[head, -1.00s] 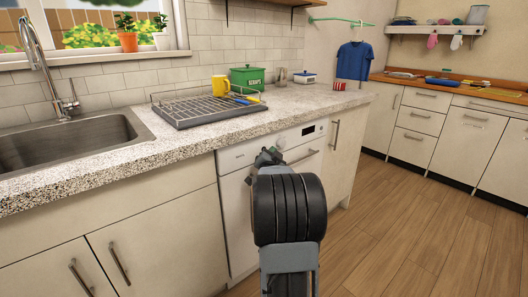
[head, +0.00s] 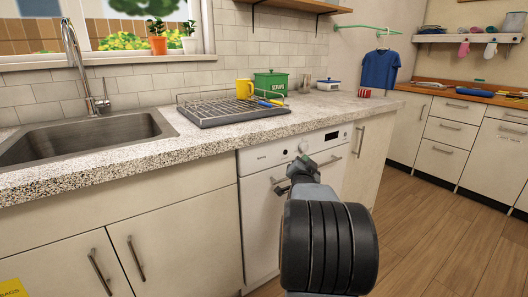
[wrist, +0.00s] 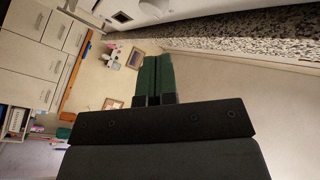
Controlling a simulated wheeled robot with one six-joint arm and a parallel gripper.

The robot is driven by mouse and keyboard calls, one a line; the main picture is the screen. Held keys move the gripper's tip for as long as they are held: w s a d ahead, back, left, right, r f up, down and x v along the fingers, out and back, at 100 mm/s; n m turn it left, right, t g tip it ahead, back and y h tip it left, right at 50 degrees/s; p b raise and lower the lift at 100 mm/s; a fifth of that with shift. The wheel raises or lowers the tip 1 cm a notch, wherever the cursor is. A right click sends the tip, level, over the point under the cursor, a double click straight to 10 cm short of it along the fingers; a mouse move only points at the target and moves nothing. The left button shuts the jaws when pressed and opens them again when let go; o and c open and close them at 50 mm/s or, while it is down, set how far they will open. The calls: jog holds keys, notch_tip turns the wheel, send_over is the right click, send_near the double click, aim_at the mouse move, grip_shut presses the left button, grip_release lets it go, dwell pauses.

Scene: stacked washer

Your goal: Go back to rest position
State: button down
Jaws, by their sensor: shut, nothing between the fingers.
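My gripper (head: 304,170) is in front of the white washer (head: 266,218) under the counter, near its control panel and dial. In the wrist view its green fingers (wrist: 152,75) lie together with nothing between them. The washer door is shut in the head view. My arm hides part of the washer's right side. I cannot tell whether the gripper touches the washer front.
The granite counter (head: 120,156) overhangs the washer, with its edge also close in the wrist view (wrist: 262,42). A dish rack (head: 228,112) and a sink (head: 85,136) are on it. Wooden floor (head: 440,225) is clear at the right.

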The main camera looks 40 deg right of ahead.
jog(key=w+a+r+n+g+y+p, duration=0.1)
jog(key=a+r+n+y+p, duration=0.5)
jog(key=a+p, duration=0.5)
jog(key=w+a+r+n+g+y+p, duration=0.1)
jog(key=a+r+n+y+p, duration=0.25)
jog(key=a+r+p, duration=0.65)
jog(key=s+a+r+n+g+y+p, duration=0.2)
jog(key=s+a+r+n+g+p, duration=0.1)
jog(key=s+a+p, duration=0.4)
jog(key=s+a+r+n+g+y+p, duration=0.3)
jog(key=s+a+p, duration=0.5)
jog(key=a, duration=0.3)
jog(key=shift+s+a+n+g, duration=0.3)
jog(key=shift+n+g, duration=0.3)
jog(key=shift+n, duration=0.35)
jog(key=shift+d, duration=0.15)
